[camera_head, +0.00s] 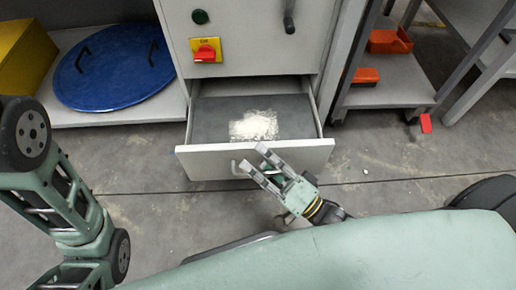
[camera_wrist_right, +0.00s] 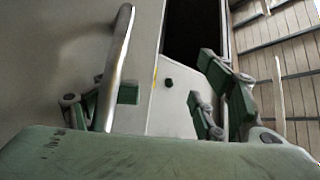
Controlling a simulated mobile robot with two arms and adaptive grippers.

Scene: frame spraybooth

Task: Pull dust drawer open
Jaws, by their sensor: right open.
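The dust drawer (camera_head: 310,158) stands pulled out from the grey cabinet, with a pale powder heap (camera_head: 255,126) on its dark floor. Its metal bar handle (camera_head: 236,169) is on the front panel. My right gripper (camera_head: 253,157) is open at the front panel, close to the handle. In the right wrist view the handle (camera_wrist_right: 119,68) crosses in front of the left-hand finger, and the open right gripper (camera_wrist_right: 170,88) has its other finger well apart to the right. I cannot tell whether a finger touches the handle. My left arm shows at the left, but its gripper does not.
The cabinet above has a red knob on a yellow plate (camera_head: 206,53) and a green button (camera_head: 200,16). A blue round lid (camera_head: 113,66) lies at left. A shelf (camera_head: 390,93) with orange bins stands at right. The floor before the drawer has free room.

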